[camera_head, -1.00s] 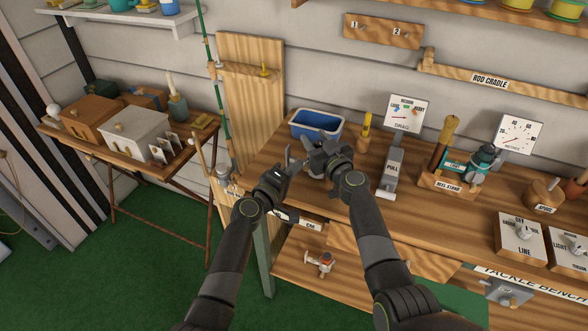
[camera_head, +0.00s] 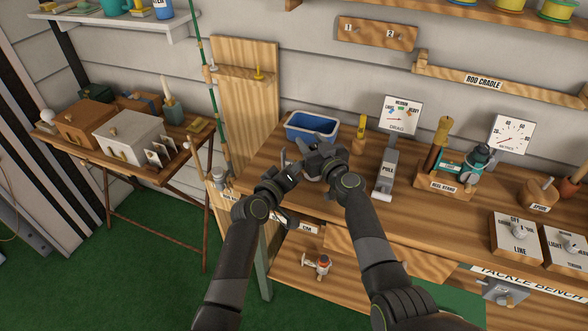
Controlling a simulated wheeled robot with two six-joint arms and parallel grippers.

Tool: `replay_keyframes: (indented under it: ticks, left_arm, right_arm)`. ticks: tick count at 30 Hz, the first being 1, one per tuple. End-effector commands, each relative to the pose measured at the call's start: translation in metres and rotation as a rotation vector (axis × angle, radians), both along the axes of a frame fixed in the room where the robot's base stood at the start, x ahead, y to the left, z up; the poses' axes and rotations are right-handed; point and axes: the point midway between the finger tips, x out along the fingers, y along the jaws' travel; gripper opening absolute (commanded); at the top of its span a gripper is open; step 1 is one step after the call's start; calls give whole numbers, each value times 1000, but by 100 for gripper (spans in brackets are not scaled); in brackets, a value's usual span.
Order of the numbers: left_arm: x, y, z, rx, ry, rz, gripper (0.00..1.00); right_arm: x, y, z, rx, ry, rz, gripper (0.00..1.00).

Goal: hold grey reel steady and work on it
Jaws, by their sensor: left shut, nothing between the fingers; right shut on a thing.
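The grey reel (camera_head: 313,175) is at the left end of the bench, mostly hidden behind my grippers. Only a bit of its grey body shows. My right gripper (camera_head: 318,157) is over it and shut on it, its fingers largely hidden by the hand. My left gripper (camera_head: 289,174) is lower and to the left, close beside the reel. It is shut and empty; I cannot tell whether it touches the reel.
A blue tub (camera_head: 312,125) stands just behind. To the right are a grey PULL lever (camera_head: 386,174) and a reel stand (camera_head: 441,184) with a teal reel. A green rod (camera_head: 211,100) stands at left. A silver-orange reel (camera_head: 318,265) lies on the shelf below.

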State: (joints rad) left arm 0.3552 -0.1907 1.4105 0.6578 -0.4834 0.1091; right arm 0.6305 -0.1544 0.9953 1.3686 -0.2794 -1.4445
Motion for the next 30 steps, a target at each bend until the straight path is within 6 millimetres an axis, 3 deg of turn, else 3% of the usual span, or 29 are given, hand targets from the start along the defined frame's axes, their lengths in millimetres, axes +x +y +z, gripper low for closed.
replay_keyframes:
  ticks: [30]
  left_arm:
    - [-1,-1,0,56,-12,0,0]
  right_arm:
    - [0,0,0,0,0,0,9]
